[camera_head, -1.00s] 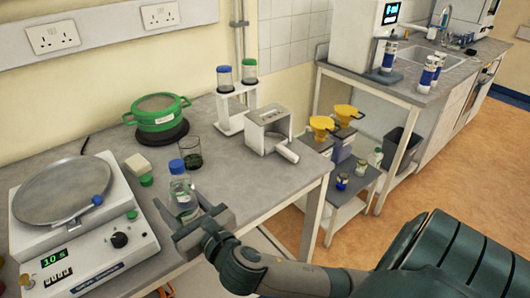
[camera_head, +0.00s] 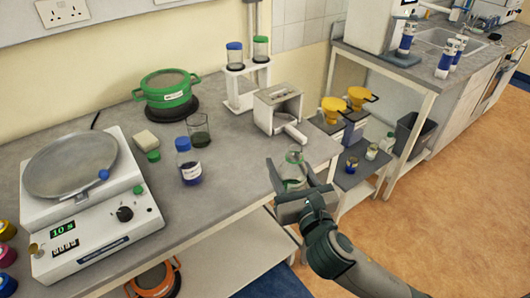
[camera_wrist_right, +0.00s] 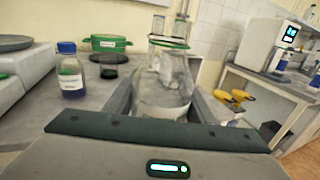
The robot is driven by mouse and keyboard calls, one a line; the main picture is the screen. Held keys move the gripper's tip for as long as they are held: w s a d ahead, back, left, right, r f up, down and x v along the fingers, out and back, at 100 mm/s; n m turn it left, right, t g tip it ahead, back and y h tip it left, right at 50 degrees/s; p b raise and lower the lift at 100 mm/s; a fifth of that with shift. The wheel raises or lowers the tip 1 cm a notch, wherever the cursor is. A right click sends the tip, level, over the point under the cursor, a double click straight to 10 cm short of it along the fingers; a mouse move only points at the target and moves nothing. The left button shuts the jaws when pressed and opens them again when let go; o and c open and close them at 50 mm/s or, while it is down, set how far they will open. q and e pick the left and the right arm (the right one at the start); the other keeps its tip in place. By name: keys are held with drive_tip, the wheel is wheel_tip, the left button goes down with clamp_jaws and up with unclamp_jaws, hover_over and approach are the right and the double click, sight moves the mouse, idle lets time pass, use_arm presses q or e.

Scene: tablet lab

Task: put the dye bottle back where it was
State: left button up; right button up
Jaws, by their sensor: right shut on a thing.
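My right gripper (camera_head: 291,189) is shut on a clear glass bottle (camera_head: 294,168) with a green ring at its neck and no cap. It holds this bottle upright near the table's front right edge; the jaws hide its lower part. The held bottle (camera_wrist_right: 165,85) also fills the middle of the right wrist view. A blue-capped bottle (camera_head: 188,165) with a white label and dark blue liquid stands on the table, apart from the gripper; it shows at left in the wrist view (camera_wrist_right: 70,72). The labels are too small to read. My left gripper is not in view.
A beaker (camera_head: 199,131) stands just behind the blue-capped bottle. A white rack (camera_head: 238,85) and a grey-white device (camera_head: 275,108) stand behind. The table's right front is clear.

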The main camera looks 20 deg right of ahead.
drive_tip(key=shift+s+d, duration=0.15)
drive_tip(key=shift+d, duration=0.25)
